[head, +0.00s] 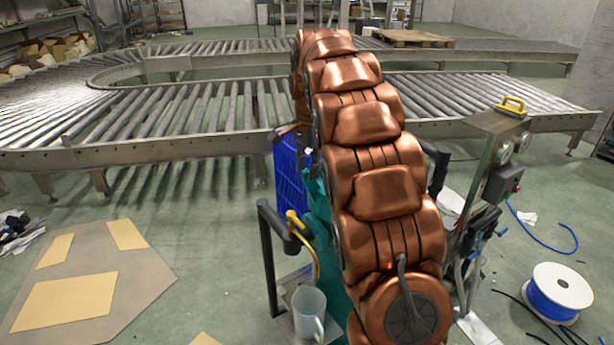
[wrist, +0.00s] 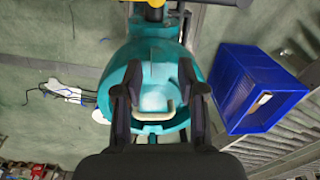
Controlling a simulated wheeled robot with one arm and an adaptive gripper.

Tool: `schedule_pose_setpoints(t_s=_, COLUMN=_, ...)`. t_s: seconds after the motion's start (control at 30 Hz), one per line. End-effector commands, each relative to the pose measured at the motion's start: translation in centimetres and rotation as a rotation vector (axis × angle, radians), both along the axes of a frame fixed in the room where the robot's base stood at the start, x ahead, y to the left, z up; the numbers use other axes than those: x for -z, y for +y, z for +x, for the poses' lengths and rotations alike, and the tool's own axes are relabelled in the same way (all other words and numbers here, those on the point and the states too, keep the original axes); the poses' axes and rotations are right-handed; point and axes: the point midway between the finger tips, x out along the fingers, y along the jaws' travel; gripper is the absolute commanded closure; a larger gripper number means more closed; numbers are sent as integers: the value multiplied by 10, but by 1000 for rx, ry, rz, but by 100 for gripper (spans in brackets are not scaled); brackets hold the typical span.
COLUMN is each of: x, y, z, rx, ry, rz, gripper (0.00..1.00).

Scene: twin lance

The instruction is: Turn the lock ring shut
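A teal rounded machine body (wrist: 150,55) fills the middle of the wrist view. A pale beige U-shaped handle (wrist: 154,115) shows low on it, and I cannot tell whether it belongs to the lock ring. No lock ring can be made out clearly. My gripper (wrist: 160,78) is open, with its two dark fingers apart in front of the teal body and the handle between them in the picture. Contact cannot be told. In the head view, my copper arm hides the gripper and most of the teal body (head: 321,215).
A blue crate (wrist: 275,68) lies to the right in the wrist view. In the head view, roller conveyors (head: 190,115) run behind. A pale mug (head: 307,309) stands near the front, a cable spool (head: 557,292) at right, and flat cardboard (head: 80,275) on the floor at left.

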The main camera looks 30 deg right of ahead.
Motion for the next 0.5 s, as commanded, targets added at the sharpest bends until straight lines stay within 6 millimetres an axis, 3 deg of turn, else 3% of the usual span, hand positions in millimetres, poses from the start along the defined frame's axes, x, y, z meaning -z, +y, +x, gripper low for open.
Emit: schedule_pose_setpoints(t_s=0.5, x=-63, y=0, z=-3, rx=-1, ry=0, rz=-1, gripper=60)
